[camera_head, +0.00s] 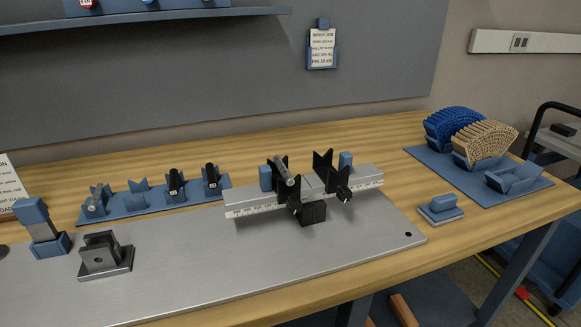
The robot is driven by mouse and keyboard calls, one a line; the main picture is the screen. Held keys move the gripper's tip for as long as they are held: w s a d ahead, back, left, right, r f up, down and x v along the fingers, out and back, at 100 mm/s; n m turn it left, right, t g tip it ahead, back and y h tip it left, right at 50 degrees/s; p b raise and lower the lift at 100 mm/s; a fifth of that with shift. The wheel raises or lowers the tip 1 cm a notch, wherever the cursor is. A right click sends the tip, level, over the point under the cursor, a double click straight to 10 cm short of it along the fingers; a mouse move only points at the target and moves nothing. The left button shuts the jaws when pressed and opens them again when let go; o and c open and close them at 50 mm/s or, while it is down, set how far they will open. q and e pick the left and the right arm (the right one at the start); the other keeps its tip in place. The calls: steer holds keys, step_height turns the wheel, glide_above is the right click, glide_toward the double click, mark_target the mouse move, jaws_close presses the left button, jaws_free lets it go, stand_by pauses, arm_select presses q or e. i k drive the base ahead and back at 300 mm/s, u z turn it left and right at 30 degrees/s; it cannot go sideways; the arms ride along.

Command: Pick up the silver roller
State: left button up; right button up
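A silver roller (286,171) lies in the left black support of the ruled bar fixture, which stands on the grey metal plate. Another silver-looking roller (98,196) lies in the leftmost holder of the blue rack (155,207) at the left. The second rack holder is an empty V-shaped cradle (138,186). Two dark rollers, one (174,181) and another (210,175), lie in the other holders. The right black support (323,165) of the fixture looks empty. Neither of my grippers is in view.
A blue block stand (44,228) and a dark slotted block (105,256) stand at the left. A blue-handled pad (440,209) lies right of the plate (200,270). The plate's front middle is clear.

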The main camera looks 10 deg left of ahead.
mark_target(93, 202)
steer(key=u, duration=1.4)
